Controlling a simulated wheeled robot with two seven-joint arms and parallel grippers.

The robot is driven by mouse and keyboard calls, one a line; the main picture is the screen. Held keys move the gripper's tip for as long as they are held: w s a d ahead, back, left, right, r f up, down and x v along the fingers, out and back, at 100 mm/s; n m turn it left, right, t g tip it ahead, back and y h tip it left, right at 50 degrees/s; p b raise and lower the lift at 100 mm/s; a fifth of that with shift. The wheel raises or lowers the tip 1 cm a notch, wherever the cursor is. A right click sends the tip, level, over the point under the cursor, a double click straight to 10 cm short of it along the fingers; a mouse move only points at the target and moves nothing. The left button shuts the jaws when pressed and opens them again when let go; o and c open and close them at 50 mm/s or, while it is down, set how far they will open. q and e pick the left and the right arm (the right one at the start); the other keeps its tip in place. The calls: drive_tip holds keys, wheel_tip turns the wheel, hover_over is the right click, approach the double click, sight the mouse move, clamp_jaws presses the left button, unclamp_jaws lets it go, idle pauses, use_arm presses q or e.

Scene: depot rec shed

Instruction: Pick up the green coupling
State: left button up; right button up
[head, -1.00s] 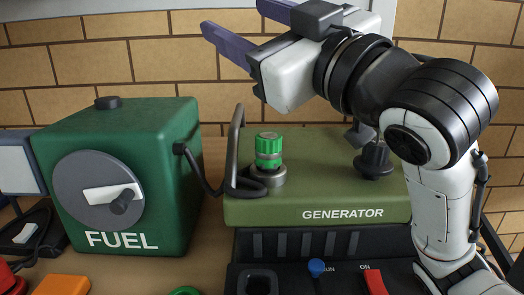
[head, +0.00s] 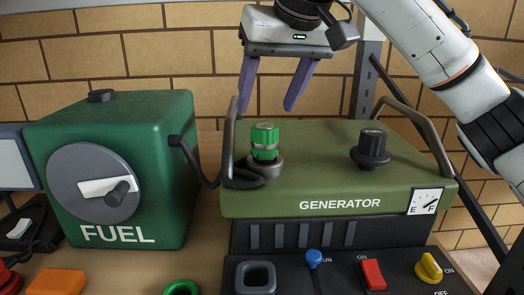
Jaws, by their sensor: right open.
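The green coupling (head: 265,140) stands upright on a grey metal socket (head: 264,167) on top of the olive generator (head: 400,185), towards its left side. My right gripper (head: 266,108) is above and just behind or over the coupling, with its two purple fingers pointing down. The fingers are spread apart with nothing between them. The fingertips appear a little higher than the coupling in the picture, and how far apart they are in depth I cannot tell. My left gripper does not show.
A generator handle bar (head: 230,140) rises just left of the coupling, with a black hose leading to the green fuel tank (head: 120,160). A black knob (head: 372,148) stands to the right. A control panel with a red switch (head: 373,275) and yellow knob (head: 429,267) lies in front.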

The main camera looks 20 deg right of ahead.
sight(267, 128)
drive_tip(key=shift+s+a+f+m+g+h, duration=0.2)
drive_tip(key=shift+s+f+m+g+h, duration=0.4)
drive_tip(key=shift+s+f+g, duration=0.5)
drive_tip(key=p+x, duration=0.1)
drive_tip(key=x, duration=0.4)
drive_tip(key=shift+w+a+f, duration=0.15)
drive_tip(key=shift+a+f, duration=0.05)
drive_tip(key=shift+f, duration=0.15)
drive_tip(key=c, duration=1.2)
wheel_tip(267, 128, up, 10)
drive_tip(key=shift+r, duration=0.1)
